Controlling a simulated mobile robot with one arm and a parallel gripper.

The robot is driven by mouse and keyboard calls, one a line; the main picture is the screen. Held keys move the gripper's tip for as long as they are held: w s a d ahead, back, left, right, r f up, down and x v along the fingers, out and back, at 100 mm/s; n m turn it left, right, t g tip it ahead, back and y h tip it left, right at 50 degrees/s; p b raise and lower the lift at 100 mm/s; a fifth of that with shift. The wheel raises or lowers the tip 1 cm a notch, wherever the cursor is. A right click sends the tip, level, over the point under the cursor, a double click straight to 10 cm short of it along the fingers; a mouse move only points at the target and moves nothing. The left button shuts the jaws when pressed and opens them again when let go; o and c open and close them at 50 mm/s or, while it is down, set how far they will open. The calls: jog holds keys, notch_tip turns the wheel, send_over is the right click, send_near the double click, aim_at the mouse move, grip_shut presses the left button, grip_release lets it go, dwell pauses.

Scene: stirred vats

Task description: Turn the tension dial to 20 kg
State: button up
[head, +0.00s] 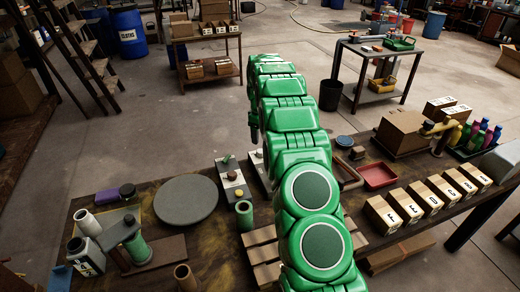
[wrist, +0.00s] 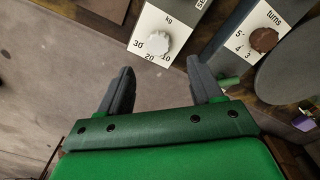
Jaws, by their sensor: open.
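In the wrist view, a pale panel marked "kg" carries a white, ridged tension dial (wrist: 159,43). The numbers 30, 20 and 10 stand around its lower side; I cannot make out a pointer or its setting. My gripper (wrist: 159,68) is open, its two dark fingers apart and empty, with the dial ahead between the fingertip directions. The fingers appear short of the dial, not touching it. In the head view my arm hides most of the gripper and part of the panels.
A second panel marked "turns" with a brown knob (wrist: 264,40) lies to the right, with a green piece (wrist: 229,82) near the right finger. In the head view a grey round disc (head: 186,199) lies left of the panels. Labelled boxes (head: 403,206) and a red tray (head: 379,176) stand right.

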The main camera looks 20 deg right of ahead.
aim_at(260, 151)
jog(key=shift+w+f, duration=0.1)
jog(key=shift+f, duration=3.9)
jog(key=c, duration=1.1)
jog(key=shift+o, duration=0.2)
jog(key=shift+m, duration=0.4)
jog(key=m, duration=0.4)
jog(key=shift+d, duration=0.1)
jog(key=shift+m, duration=2.5)
